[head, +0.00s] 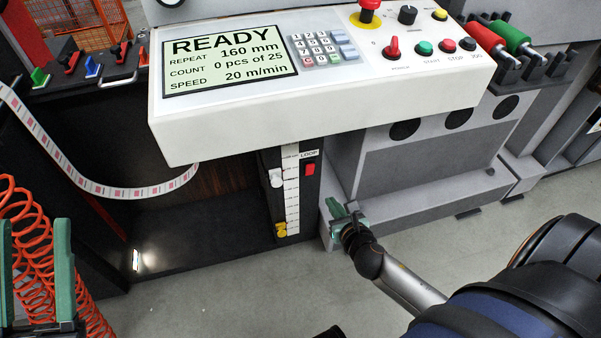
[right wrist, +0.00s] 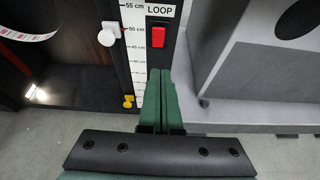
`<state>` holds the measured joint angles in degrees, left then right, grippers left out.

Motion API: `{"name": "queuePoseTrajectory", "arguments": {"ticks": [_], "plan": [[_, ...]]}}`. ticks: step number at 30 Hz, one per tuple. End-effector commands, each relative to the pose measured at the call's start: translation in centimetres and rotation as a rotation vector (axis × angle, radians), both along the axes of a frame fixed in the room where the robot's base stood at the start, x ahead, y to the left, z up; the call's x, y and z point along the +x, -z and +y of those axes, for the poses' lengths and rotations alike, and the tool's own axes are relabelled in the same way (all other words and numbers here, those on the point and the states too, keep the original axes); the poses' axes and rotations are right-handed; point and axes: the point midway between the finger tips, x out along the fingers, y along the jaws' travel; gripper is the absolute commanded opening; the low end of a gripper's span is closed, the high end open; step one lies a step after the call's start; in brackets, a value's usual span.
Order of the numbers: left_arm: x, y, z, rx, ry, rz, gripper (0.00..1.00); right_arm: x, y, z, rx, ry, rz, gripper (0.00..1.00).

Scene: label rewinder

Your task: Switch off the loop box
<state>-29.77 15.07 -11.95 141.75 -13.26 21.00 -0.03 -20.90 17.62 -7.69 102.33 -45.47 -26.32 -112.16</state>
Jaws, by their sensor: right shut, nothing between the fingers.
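The loop box (head: 308,200) is a narrow dark upright panel under the console, with a LOOP label and a centimetre scale. Its red rocker switch (head: 310,169) sits just below the label and also shows in the right wrist view (right wrist: 158,37). Whether the switch is on or off cannot be told. My right gripper (head: 340,207) is shut and empty, below and to the right of the switch. In the right wrist view its green fingertips (right wrist: 160,72) point up toward the switch, just below it in the picture. My left gripper (head: 37,265) is open and empty at the left edge.
The white console (head: 330,112) overhangs the loop box; its display reads READY. A white knob (head: 276,178) and a yellow marker (head: 281,230) sit beside the scale. A printed label web (head: 140,190) hangs at left near an orange coiled hose (head: 30,215). Grey cabinets stand right.

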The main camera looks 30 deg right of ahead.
Motion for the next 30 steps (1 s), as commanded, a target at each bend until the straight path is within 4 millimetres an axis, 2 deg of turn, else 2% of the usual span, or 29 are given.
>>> {"name": "queuePoseTrajectory", "arguments": {"ticks": [12, 16, 20, 30], "plan": [[-0.2, -0.2, 0.0, 0.001, 0.003, -0.013, 0.50, 0.2, 0.1, -0.1, -0.024, -0.007, 0.002, 0.00], [-0.7, -0.5, -0.1, 0.001, 0.010, -0.042, 0.50, 0.8, 0.4, -0.3, -0.024, -0.007, 0.001, 0.00], [-2.1, -1.6, -0.3, 0.002, 0.031, -0.129, 0.50, 2.5, 1.3, -0.7, -0.023, -0.006, -0.001, 0.00], [-2.0, 1.3, -0.6, -0.021, 0.058, -0.106, 0.50, 8.6, 4.1, -2.1, -0.022, -0.006, -0.001, 0.00]]}}
